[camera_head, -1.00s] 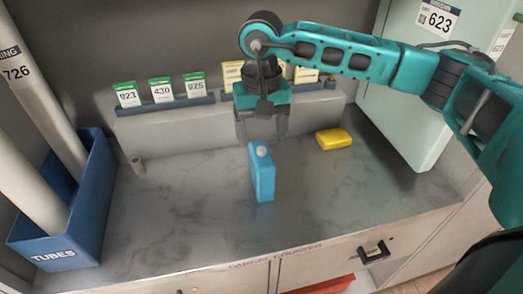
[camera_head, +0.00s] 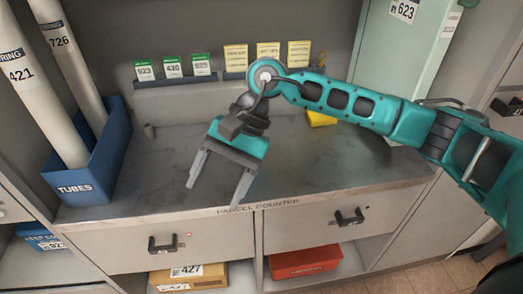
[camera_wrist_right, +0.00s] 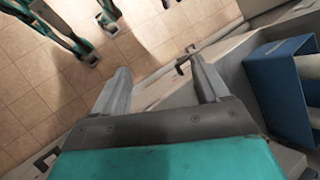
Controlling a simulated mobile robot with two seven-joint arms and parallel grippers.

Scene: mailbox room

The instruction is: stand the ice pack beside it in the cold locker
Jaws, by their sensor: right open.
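My right gripper (camera_head: 213,195) is open and empty, fingers pointing down over the front edge of the counter. In the right wrist view its two fingers (camera_wrist_right: 160,85) are spread with nothing between them. The ice pack does not show in either view now; the gripper and arm cover part of the counter. A blue box (camera_head: 45,240) with a partly readable "COLD" label sits in the open lower compartment at the far left. I cannot tell for sure whether that compartment is the cold locker. My left gripper is out of view.
A blue tube bin (camera_head: 85,190) with long tubes stands left on the grey counter (camera_head: 330,165). A yellow block (camera_head: 322,119) lies behind my arm. A pale green cabinet (camera_head: 400,60) stands at right. Below are closed drawers, a cardboard box (camera_head: 188,277) and a red box (camera_head: 305,262).

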